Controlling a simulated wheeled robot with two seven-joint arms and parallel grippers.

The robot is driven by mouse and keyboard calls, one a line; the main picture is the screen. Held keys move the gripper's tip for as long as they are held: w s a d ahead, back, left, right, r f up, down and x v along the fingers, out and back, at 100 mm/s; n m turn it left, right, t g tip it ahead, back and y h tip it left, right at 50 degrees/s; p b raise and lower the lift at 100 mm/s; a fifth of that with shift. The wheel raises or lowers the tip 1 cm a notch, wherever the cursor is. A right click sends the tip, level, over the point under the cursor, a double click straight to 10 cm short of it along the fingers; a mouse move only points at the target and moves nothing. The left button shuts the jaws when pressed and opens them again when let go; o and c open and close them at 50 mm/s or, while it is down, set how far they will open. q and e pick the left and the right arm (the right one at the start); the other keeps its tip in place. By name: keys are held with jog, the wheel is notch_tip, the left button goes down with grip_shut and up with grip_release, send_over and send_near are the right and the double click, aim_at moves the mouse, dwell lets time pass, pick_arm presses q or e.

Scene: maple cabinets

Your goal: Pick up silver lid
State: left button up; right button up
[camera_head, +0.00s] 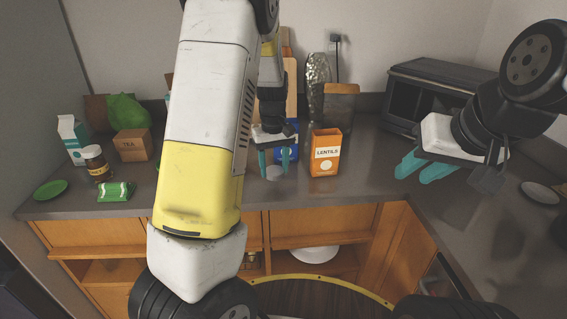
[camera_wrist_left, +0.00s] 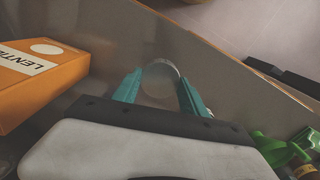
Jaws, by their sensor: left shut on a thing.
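The silver lid (camera_head: 274,173) is a small grey disc at the counter's front edge, left of the lentils box. It also shows in the left wrist view (camera_wrist_left: 161,83), between the two teal fingers. My left gripper (camera_head: 275,164) points down and is shut on the lid, with a finger on each side of it. In the left wrist view the gripper (camera_wrist_left: 160,95) has the lid's round edge between its fingertips. Whether the lid touches the counter I cannot tell. My right gripper (camera_head: 414,172) is over the counter at the right, fingers apart and empty.
The orange lentils box (camera_head: 325,153) stands close to the right of my left gripper. A blue item (camera_head: 286,150) is behind it. A tea box (camera_head: 133,145), jar (camera_head: 96,162) and green packet (camera_head: 115,191) are left. A dark oven (camera_head: 432,97) stands at the back right.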

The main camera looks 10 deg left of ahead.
pick_arm(q)
jog(key=s+d+r, duration=0.1)
jog(key=s+d, duration=0.4)
jog(key=s, duration=0.9)
jog(key=shift+s+d, duration=0.15)
jog(key=shift+d, duration=0.05)
jog(key=shift+r, duration=0.2)
